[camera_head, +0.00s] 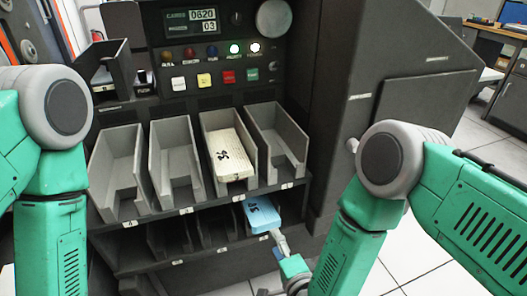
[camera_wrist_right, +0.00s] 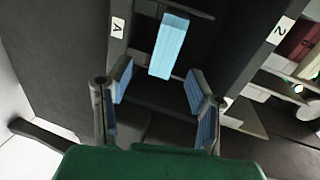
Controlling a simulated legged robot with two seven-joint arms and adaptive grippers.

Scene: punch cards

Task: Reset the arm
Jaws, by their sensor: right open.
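My right gripper (camera_head: 281,243) is low at the front of the machine, just in front of a blue card stack (camera_head: 262,214). In the right wrist view the gripper (camera_wrist_right: 160,92) is open and empty, its blue-padded fingers spread apart. The blue stack (camera_wrist_right: 168,46) lies beyond the fingertips, apart from them, in a lower slot. My right arm comes in from the right with its elbow bent. My left arm shows at the left edge, but its gripper is out of view.
The upper shelf holds several grey bins; one contains a white card stack (camera_head: 229,155) with dark markings. The control panel (camera_head: 215,60) has coloured buttons and a display. A dark cabinet side (camera_head: 375,100) stands near my right arm. White floor is open at right.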

